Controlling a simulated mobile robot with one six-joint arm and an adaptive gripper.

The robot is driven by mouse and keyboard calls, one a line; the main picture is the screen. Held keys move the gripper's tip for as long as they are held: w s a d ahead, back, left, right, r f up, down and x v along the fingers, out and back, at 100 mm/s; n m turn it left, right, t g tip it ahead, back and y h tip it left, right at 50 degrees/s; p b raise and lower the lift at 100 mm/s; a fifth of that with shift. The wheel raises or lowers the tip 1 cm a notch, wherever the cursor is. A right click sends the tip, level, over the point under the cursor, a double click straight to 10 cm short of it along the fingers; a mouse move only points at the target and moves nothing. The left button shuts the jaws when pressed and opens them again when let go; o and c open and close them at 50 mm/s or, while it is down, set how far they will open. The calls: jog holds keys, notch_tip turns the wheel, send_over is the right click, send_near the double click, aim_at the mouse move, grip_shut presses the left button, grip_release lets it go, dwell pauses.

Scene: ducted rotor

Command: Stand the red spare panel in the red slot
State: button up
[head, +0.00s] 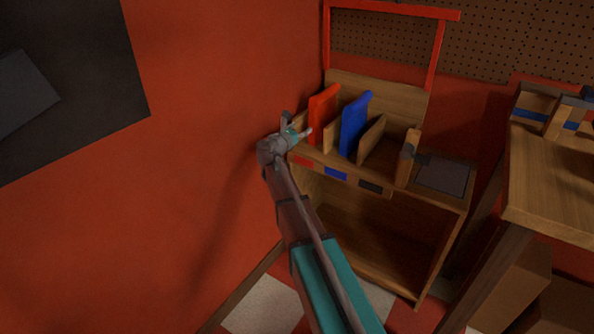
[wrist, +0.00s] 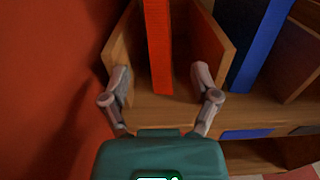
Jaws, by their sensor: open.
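The red panel (head: 322,115) stands upright in the leftmost slot of the wooden rack, above a red label (head: 303,161). In the wrist view, the red panel (wrist: 158,45) stands between two wooden dividers, its lower front edge at the slot floor. My gripper (head: 299,123) is at the front of this slot. In the wrist view my gripper (wrist: 160,68) is open, with one finger on each side of the panel and a visible gap to it. The left finger is close to the left divider; I cannot tell if they touch. The panel's far end is hidden.
A blue panel (head: 354,122) stands in the neighbouring slot, above a blue label (head: 335,174). A slot to its right has a black label (head: 370,187). A red wall (head: 215,130) is close on the left. A wooden table (head: 555,205) stands at right.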

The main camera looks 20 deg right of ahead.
jog(key=shift+s, duration=0.1)
jog(key=s+a+f+m+g+y, duration=0.1)
jog(key=s+f+m+g+y, duration=0.2)
jog(key=s+f+m, duration=0.5)
jog(key=s+a+f+m+g+y, duration=0.2)
jog(key=s+f+m+g, duration=0.2)
jog(key=s+m, duration=0.4)
jog(key=s+a+f+m+g+y, duration=0.2)
jog(key=s+a, duration=0.4)
jog(key=s, duration=0.3)
jog(key=s+a+f+m+g+y, duration=0.2)
jog(key=s+a+f+m+y, duration=0.2)
jog(key=s+a+m+y, duration=0.3)
jog(key=s, duration=0.3)
jog(key=shift+s+f+m, duration=0.15)
jog(key=shift+f+m, duration=0.15)
